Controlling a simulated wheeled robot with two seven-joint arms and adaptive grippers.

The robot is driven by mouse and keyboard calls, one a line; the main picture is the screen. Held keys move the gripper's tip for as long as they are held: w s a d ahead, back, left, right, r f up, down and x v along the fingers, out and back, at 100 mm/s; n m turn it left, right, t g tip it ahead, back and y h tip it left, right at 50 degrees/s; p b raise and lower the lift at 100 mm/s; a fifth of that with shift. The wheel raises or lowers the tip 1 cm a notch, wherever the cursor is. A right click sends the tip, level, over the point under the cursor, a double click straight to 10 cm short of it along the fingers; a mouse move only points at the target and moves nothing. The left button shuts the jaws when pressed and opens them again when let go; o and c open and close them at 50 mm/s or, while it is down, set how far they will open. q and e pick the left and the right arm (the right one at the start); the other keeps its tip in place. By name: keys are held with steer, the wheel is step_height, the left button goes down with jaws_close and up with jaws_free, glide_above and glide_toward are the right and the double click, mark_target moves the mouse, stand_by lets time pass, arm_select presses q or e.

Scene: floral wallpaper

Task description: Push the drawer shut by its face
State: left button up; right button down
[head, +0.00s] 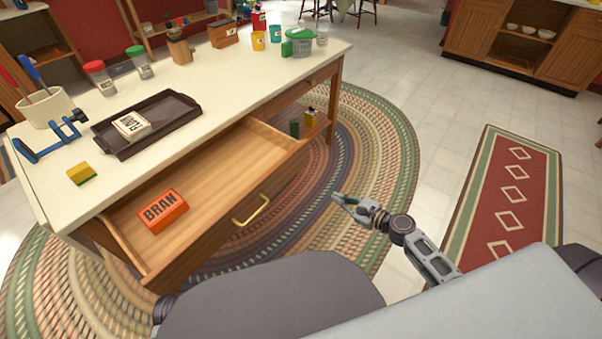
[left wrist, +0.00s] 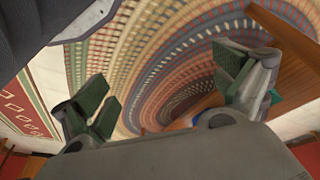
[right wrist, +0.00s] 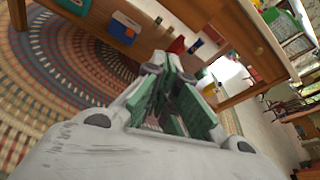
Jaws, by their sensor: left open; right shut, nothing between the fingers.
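The wooden drawer (head: 285,178) stands pulled out from the long white-topped table, its brass handle (head: 252,210) on the face. An orange BRAN box (head: 163,211) lies inside the drawer. My right gripper (head: 338,199) is shut and empty, out over the braided rug to the right of the drawer face and apart from it. Its closed green-padded fingers show in the right wrist view (right wrist: 172,98). My left gripper (left wrist: 170,95) is open with its fingers wide apart over the rug; it is not visible in the head view.
The white tabletop (head: 215,75) holds a dark tray (head: 180,116) with a box, a blue clamp (head: 50,140), a yellow sponge (head: 80,174), jars and cups. Small items sit on a shelf right of the drawer. The rug (head: 385,150) in front is clear.

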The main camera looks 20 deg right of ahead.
mark_target(294, 162)
arm_select(q)
steer(key=b+v, duration=0.2)
steer(key=v, duration=0.1)
steer(key=b+v, duration=0.1)
steer(key=b, duration=0.1)
steer(key=shift+w+d+r, duration=0.1)
steer(key=shift+d+r, duration=0.25)
steer(key=shift+r, duration=0.05)
arm_select(e)
step_height(294, 162, up, 9)
steer(key=a+m+t+y, duration=0.1)
steer(key=a+m+y, duration=0.1)
steer(key=m+y, duration=0.1)
steer(key=shift+s+a+f+t, duration=0.15)
steer(key=shift+s+a+t, duration=0.05)
steer(key=shift+a+t, duration=0.2)
steer(key=shift+w, duration=0.1)
